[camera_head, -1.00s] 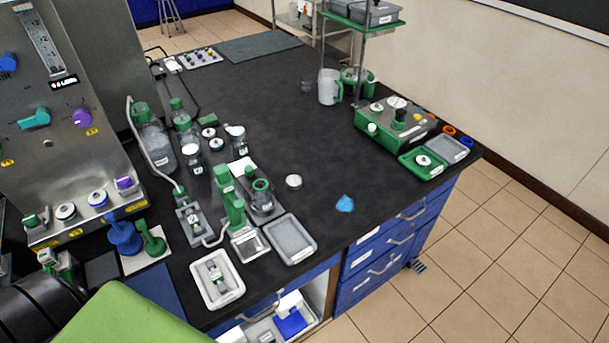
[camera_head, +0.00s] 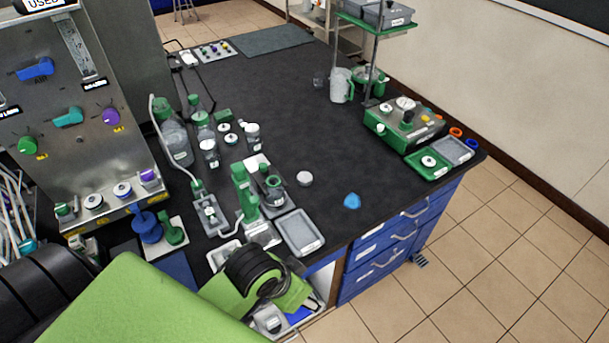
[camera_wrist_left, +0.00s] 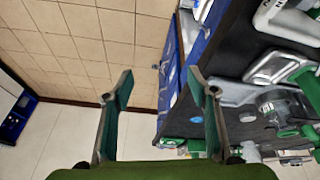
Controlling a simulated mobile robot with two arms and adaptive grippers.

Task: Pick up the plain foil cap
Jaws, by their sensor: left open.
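A small round silvery-white cap (camera_head: 305,179), which looks like the plain foil cap, lies on the black bench top in the head view. It is right of the flask in its stand and left of a blue crumpled piece (camera_head: 352,201). My left arm reaches in at the bottom of the head view, its wrist over the bench's front edge; the fingers are not clear there. In the left wrist view my left gripper (camera_wrist_left: 160,75) is open and empty, with floor and the blue cabinet side behind its fingers. My right gripper is not in view.
A grey tray (camera_head: 299,233) lies near the front edge, between my left wrist and the cap. A green bottle stand (camera_head: 244,191) and flask (camera_head: 274,190) stand left of the cap. The bench behind the cap is clear. A green-and-grey device (camera_head: 403,122) stands at the right.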

